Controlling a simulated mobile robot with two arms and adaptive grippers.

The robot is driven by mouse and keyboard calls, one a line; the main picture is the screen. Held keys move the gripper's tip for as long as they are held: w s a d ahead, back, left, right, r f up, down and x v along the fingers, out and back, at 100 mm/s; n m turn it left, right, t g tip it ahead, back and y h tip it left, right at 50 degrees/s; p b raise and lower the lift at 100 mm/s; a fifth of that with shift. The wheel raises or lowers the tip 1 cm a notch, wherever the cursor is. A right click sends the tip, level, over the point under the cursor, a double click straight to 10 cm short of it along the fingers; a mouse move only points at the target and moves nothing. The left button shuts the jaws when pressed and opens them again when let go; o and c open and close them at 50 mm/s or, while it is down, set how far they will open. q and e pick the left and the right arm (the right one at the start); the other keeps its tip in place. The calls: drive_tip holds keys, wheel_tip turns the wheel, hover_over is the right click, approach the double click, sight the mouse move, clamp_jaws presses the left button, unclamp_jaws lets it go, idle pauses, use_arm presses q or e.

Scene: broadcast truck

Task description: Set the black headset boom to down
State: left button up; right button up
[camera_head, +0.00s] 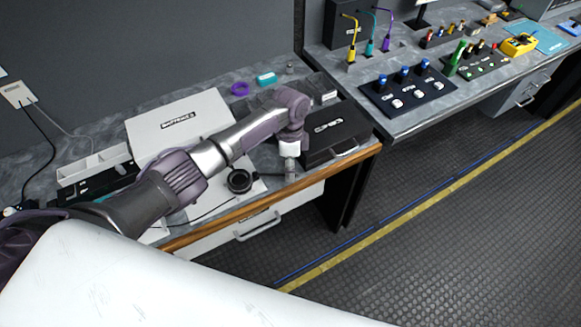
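A black round part (239,181), which looks like an ear cup of the black headset, lies on a pale sheet near the front edge of the left bench. A thin dark line runs from it to the lower left. The rest of the headset and its boom cannot be made out; my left arm covers part of this area. My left gripper (291,176) points down over the bench front, to the right of the black part and apart from it. Its fingers are too small to read. My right gripper is out of view.
A black case (338,137) stands close to the right of my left gripper. A white box lid (178,122) stands behind my arm. A white tray (95,166) is at left. A purple ring (240,88) and teal block (266,78) lie at the back. The wooden edge (225,217) bounds the bench.

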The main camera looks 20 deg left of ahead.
use_arm(q)
drive_tip(key=shift+r, duration=0.1)
drive_tip(key=shift+w+r, duration=0.1)
drive_tip(key=shift+r, duration=0.1)
wheel_tip(320, 180, up, 11)
drive_tip(key=w, duration=0.2)
drive_tip(key=shift+a, duration=0.35)
drive_tip(key=shift+r, duration=0.1)
